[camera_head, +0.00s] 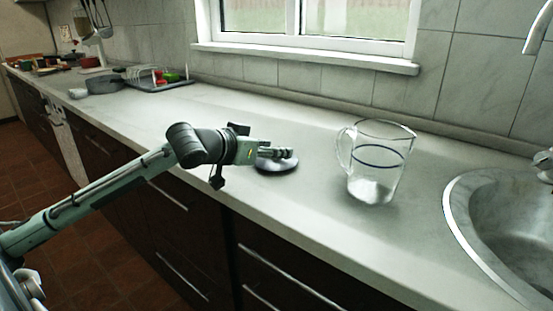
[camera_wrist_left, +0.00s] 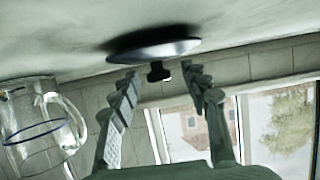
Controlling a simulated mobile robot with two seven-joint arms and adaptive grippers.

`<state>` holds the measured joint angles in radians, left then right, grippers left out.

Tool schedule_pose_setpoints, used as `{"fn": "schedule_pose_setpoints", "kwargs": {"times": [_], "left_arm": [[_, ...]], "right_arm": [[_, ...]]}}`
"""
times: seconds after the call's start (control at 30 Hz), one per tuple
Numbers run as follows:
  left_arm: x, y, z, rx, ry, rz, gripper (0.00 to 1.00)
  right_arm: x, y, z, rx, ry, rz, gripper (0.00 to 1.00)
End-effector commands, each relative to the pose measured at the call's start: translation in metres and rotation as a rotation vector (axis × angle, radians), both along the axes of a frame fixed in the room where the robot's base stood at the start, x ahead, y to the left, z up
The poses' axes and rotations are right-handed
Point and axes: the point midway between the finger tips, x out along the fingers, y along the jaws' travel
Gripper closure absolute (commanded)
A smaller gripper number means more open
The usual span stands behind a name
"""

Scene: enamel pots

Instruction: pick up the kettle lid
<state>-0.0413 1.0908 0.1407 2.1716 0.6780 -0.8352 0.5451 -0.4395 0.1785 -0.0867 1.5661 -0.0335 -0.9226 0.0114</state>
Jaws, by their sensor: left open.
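The kettle lid (camera_head: 277,166) is a dark, shallow disc lying on the worktop near its front edge. In the left wrist view the lid (camera_wrist_left: 155,50) shows edge-on with its black knob (camera_wrist_left: 158,73) pointing down in the picture. My left gripper (camera_head: 286,153) reaches in from the left, its fingers over the lid and hiding part of it. In the wrist view the left gripper (camera_wrist_left: 162,72) is open, with the knob showing between the two fingertips. I cannot tell whether the fingers touch it. My right gripper is in neither view.
A glass jug (camera_head: 374,165) with a blue band stands right of the lid. A round metal sink (camera_head: 460,215) is at the far right. A grey pan (camera_head: 103,84) and a dark tray (camera_head: 165,86) sit farther back left. The worktop (camera_head: 225,110) behind the lid is clear.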

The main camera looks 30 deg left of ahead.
Motion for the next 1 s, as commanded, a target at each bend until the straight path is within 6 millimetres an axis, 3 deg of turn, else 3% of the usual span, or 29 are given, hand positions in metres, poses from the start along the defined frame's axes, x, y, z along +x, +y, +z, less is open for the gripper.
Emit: {"fn": "schedule_pose_setpoints", "kwargs": {"times": [0.13,0.4,0.8,1.0], "left_arm": [[0.0117,-0.0011,-0.0039,0.0,-0.001,0.0,0.54],[0.0133,-0.0016,-0.006,0.001,0.0,-0.001,0.54],[0.0131,-0.0017,-0.0061,0.001,0.001,-0.001,1.0],[0.0131,-0.0017,-0.0057,0.001,0.0,-0.001,1.0]], "right_arm": [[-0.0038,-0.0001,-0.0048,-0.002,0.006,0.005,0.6],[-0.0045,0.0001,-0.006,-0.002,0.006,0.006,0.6],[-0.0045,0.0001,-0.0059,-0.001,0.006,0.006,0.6],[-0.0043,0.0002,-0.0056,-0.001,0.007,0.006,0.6]]}}
